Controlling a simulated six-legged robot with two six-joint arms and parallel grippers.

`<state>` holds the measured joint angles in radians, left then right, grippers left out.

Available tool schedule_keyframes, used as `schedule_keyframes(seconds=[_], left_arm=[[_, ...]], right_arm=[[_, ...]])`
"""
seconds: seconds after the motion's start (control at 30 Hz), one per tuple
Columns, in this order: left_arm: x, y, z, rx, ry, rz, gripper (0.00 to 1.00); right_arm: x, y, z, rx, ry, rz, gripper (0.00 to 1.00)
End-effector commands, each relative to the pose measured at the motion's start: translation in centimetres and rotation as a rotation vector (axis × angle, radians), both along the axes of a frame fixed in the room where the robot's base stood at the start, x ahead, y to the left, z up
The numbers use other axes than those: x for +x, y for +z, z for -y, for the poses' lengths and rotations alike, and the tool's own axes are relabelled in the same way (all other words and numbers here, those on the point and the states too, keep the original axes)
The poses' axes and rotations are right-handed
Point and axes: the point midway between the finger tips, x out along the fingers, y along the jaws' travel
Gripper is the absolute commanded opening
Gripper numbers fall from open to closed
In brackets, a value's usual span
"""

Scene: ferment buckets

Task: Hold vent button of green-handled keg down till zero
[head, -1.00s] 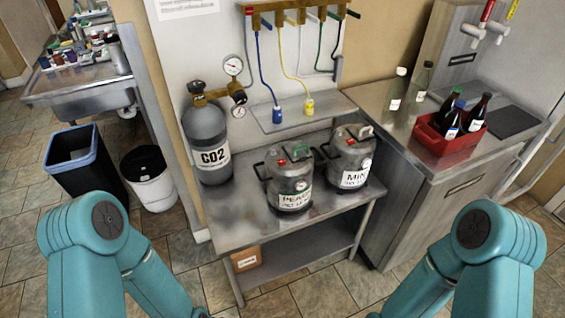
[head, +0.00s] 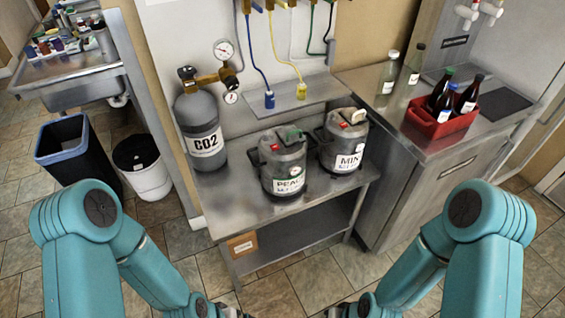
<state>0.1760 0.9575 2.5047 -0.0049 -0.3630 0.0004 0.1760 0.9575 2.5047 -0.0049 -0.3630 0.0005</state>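Two grey metal kegs stand upright on the steel table (head: 240,205). The left keg (head: 284,165), labelled "PEAC…", has a green handle piece (head: 291,133) and a small red button (head: 275,147) on top. The right keg (head: 343,143), labelled "MIN…", has a pale grey handle piece (head: 352,114) and a red spot on top. A round gauge face on the left keg is too small to read. My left gripper (head: 228,311) and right gripper (head: 338,311) are only partly in view at the bottom edge, below and apart from the kegs; their fingers cannot be made out.
A CO2 cylinder (head: 200,125) with gauges stands left of the kegs. Blue and yellow hoses hang above a wall tray (head: 285,96) behind them. A right counter (head: 400,125) holds bottles and a red crate (head: 440,128). Two bins stand left on the floor.

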Motion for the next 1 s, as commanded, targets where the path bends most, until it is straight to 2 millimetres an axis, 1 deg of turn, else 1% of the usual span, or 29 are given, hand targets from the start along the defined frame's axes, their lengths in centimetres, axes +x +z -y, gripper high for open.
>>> schedule_keyframes(seconds=[0.2,0.23,0.27,0.3,0.37,0.4,0.47,0.5,0.53,1.0], left_arm=[[0.00,0.00,0.00,0.000,0.000,0.000,1.00],[0.00,0.00,0.00,0.000,0.000,0.000,0.94],[0.00,0.00,0.00,0.000,0.000,0.000,0.84],[0.00,0.00,0.00,0.000,0.000,0.000,0.71],[0.00,0.00,0.00,0.000,0.000,0.000,0.51],[0.00,0.00,0.00,0.000,0.000,0.000,0.38],[0.00,0.00,0.00,0.000,0.000,0.000,0.19],[0.00,0.00,0.00,0.000,0.000,0.000,0.06],[0.00,0.00,0.00,0.000,0.000,0.000,0.00],[0.00,0.00,0.00,0.000,0.000,0.000,0.00]], right_arm=[[0.00,0.00,0.00,0.000,0.000,0.000,0.43],[0.00,0.00,0.00,0.000,0.000,0.000,0.43],[0.00,0.00,0.00,0.000,0.000,0.000,0.43],[0.00,0.00,0.00,0.000,0.000,0.000,0.43],[0.00,0.00,0.00,0.000,0.000,0.000,0.43],[0.00,0.00,0.00,0.000,0.000,0.000,0.43],[0.00,0.00,0.00,0.000,0.000,0.000,0.43],[0.00,0.00,0.00,0.000,0.000,0.000,0.43],[0.00,0.00,0.00,0.000,0.000,0.000,0.43],[0.00,0.00,0.00,0.000,0.000,0.000,0.43]])
